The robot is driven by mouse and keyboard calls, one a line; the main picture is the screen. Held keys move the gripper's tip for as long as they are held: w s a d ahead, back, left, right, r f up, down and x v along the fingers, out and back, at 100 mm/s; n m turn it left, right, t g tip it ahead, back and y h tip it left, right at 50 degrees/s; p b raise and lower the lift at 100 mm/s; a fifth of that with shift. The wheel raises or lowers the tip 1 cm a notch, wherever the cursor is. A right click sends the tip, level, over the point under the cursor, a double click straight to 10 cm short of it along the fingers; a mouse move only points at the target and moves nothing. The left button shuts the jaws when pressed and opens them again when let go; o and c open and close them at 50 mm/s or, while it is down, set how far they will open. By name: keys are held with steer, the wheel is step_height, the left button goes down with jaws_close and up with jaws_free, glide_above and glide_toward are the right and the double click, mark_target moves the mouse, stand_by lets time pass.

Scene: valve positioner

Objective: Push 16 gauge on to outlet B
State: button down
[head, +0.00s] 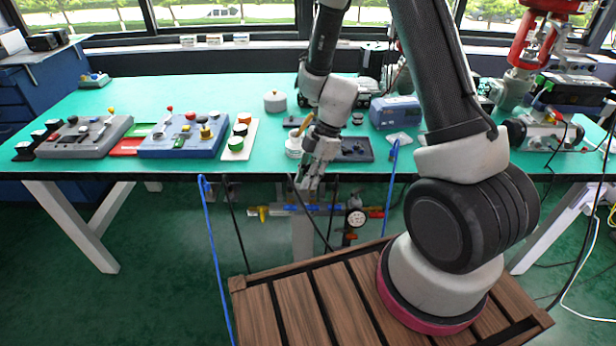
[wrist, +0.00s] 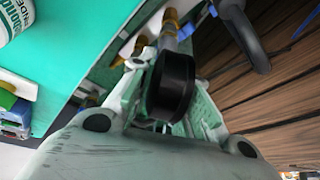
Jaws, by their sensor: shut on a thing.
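My gripper (head: 308,182) is just in front of the bench's front edge, pointing down, above a pipe manifold (head: 300,210) with blue, yellow and red parts. In the wrist view my gripper (wrist: 168,100) is shut on a black round gauge (wrist: 172,86). Its dial face and number are not readable. A grey stem runs from the gauge toward a brass fitting (wrist: 170,17); whether they touch I cannot tell. A second gauge with a white dial (head: 355,217) sits on the manifold's right side. I cannot read which outlet is B.
A blue hose (head: 212,240) and a second blue hose (head: 391,180) hang either side of the manifold, with black cables between. A slatted wooden deck (head: 300,300) lies in front.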

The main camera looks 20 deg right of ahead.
steer(key=shift+f, duration=0.25)
steer(key=c, duration=1.3)
jaws_free()
steer(key=v, duration=1.2)
steer(key=s+d+r+m+t+h, duration=0.1)
steer(key=s+d+r+m+t, duration=0.1)
steer(key=s+d+r+m, duration=0.2)
steer(key=s+d+r+m+t+h, duration=0.1)
steer(key=s+d+r+m, duration=0.3)
steer(key=s+r+m, duration=0.5)
steer(key=s+d+r+m+t+h, duration=0.2)
steer(key=s+d+r+m, duration=0.1)
steer(key=s+r+m, duration=0.4)
steer(key=shift+d+r+t, duration=0.3)
steer(key=shift+d+r, duration=0.1)
steer(key=shift+r, duration=0.05)
